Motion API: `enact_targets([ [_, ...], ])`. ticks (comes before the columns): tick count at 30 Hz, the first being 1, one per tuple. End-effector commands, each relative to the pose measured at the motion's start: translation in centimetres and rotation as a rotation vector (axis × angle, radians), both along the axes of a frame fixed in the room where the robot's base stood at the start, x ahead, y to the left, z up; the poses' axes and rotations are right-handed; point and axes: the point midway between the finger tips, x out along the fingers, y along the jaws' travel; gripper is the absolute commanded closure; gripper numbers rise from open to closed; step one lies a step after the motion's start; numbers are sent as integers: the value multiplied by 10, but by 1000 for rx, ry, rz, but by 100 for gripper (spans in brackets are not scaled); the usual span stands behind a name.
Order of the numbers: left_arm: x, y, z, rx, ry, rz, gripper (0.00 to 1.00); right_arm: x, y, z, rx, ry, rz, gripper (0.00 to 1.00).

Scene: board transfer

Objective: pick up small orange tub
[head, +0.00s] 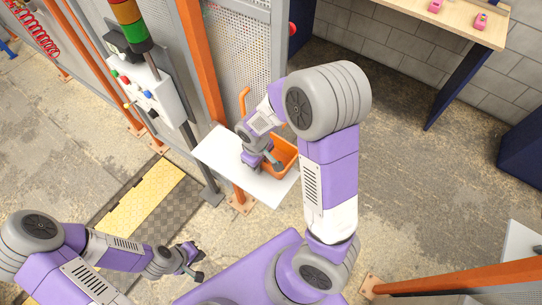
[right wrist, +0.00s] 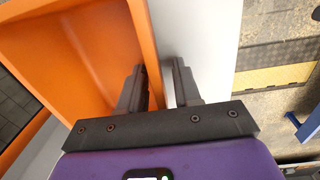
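The small orange tub (head: 287,150) stands on a white shelf (head: 223,160) in the head view, partly hidden by my right arm and gripper. In the right wrist view the tub (right wrist: 75,45) fills the upper left. My right gripper (head: 264,163) is at the tub's near side. In the right wrist view my right gripper (right wrist: 158,75) straddles one tub wall, with one finger inside and the other outside. A gap shows between the fingers, and I cannot tell whether either touches the wall. My left gripper (head: 195,261) is open and empty, low at the left, away from the tub.
An orange post (head: 203,65) and a mesh panel (head: 240,60) stand behind the shelf. A control box with a signal light (head: 130,20) is at the left. A wooden table (head: 460,20) with pink items is at the upper right.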

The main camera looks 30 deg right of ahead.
Motion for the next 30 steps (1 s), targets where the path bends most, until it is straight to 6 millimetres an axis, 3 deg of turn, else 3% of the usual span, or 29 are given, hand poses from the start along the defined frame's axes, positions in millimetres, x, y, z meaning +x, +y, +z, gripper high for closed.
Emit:
enact_targets([
  [5,0,0,0,0,0,0,100,0,0,0,0,0,0,67],
  [12,0,0,0,0,0,0,100,0,0,0,0,0,0,100],
  [24,0,0,0,0,0,0,100,0,0,1,0,-1,0,100],
  [30,0,0,2,0,0,0,100,1,0,13,1,-4,0,100],
])
